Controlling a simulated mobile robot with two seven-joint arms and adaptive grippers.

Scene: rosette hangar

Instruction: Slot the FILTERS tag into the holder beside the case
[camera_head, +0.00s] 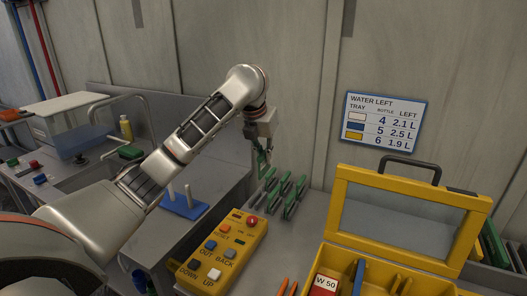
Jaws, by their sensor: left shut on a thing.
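My left gripper (262,152) points down above the table, left of the yellow case. It is shut on a small dark green piece (263,165); I cannot read any lettering on it, so I cannot tell if it is the FILTERS tag. Just below stand several upright green pieces in a row (284,190); I cannot tell if these are the holder. The yellow case (338,232) stands open at the right, its clear-windowed lid raised. A red and white block marked W 50 (324,285) sits inside it. My right gripper is not in view.
A yellow button box (225,250) with a red knob stands left of the case. A blue base with white pegs (184,206) is on the left bench. A WATER LEFT sign (384,121) hangs on the wall. More green pieces (496,243) stand right of the case.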

